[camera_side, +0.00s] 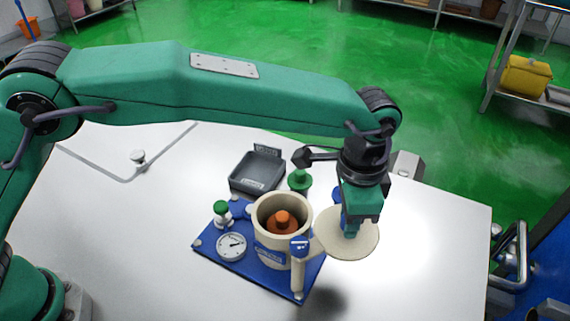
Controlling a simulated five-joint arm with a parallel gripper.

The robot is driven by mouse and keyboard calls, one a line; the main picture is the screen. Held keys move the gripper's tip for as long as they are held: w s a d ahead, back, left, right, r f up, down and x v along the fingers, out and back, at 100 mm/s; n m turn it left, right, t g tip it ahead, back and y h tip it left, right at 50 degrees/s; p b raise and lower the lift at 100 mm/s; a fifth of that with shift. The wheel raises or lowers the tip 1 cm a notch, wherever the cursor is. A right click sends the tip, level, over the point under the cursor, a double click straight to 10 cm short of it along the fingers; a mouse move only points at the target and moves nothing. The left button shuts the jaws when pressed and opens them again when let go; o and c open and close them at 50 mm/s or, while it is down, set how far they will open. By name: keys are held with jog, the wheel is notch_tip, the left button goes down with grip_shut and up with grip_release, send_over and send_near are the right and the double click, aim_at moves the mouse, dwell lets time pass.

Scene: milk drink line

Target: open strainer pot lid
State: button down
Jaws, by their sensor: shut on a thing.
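The strainer pot (262,222) is a cream cylinder on a blue base plate (222,257), upright with its top uncovered. An orange-brown part with a knob (283,221) shows inside it. The round cream lid (365,245) is out to the right of the pot, lying flat and clear of the opening. A blue-capped post with a cream handle (297,281) stands between pot and lid. My gripper (350,230) points down over the lid and is shut on its middle. The gripped part is hidden by the fingers.
A round dial gauge (231,247) and a green-capped valve (222,210) sit left of the pot. A grey tray (258,170) and a green knob (300,181) are behind it.

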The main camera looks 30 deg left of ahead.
jog(key=shift+r, duration=0.1)
dwell(0.3)
jog(key=c, duration=1.2)
grip_release()
notch_tip(320, 180, up, 7)
jog(key=shift+r, duration=0.4)
